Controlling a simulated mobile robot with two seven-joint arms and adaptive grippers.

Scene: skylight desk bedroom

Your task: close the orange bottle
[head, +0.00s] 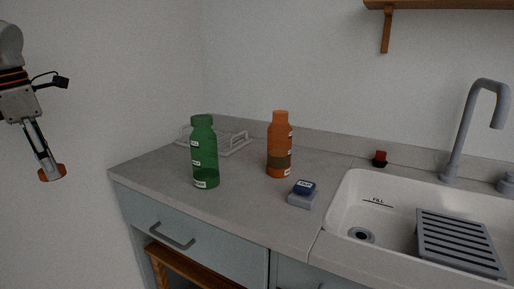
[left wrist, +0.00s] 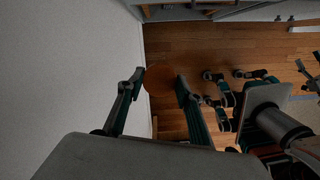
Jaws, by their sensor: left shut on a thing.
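The orange bottle (head: 279,150) stands upright on the counter, a dark band around its lower half. Its narrower, lighter orange neck is at the top, and I see no wider cap on it. My left gripper (head: 50,172) is high at the far left, off the counter and well away from the bottle. It is shut on a round orange cap (head: 53,174). In the left wrist view the cap (left wrist: 160,80) sits between the two fingertips.
A green bottle (head: 204,156) stands left of the orange one, before a white rack (head: 232,144). Farther right are a small red-topped item (head: 380,158), a sink (head: 345,205) and a faucet (head: 463,130). A wall shelf (head: 440,4) hangs above.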

